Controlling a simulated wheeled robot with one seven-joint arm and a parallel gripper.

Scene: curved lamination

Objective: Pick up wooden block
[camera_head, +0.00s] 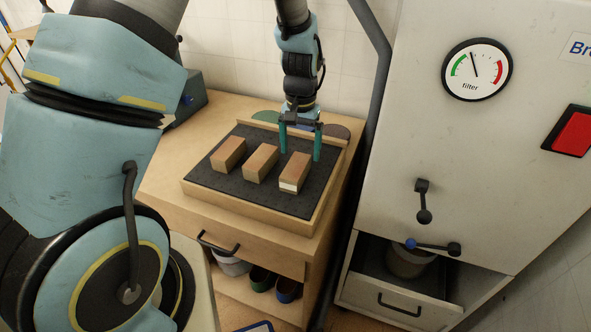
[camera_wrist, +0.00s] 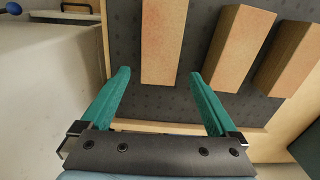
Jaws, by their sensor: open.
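Three wooden blocks lie in a row on a tray with a dark mat (camera_head: 222,182): a left block (camera_head: 229,153), a middle block (camera_head: 261,162) and a right block (camera_head: 295,171) with a white patch on its front end. My gripper (camera_head: 300,156) points down, open and empty, at the right block's far end. In the wrist view, my gripper (camera_wrist: 160,75) has its green fingers apart, and the right block (camera_wrist: 163,42) shows between and beyond their tips. I cannot tell the height gap. The other two blocks (camera_wrist: 238,46) (camera_wrist: 290,60) lie to the right there.
The tray's raised wooden rim (camera_head: 250,218) surrounds the mat on a wooden cabinet (camera_head: 165,190). A white machine (camera_head: 430,150) with a gauge, levers and an open drawer stands close on the right. A tiled wall (camera_head: 230,45) is behind.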

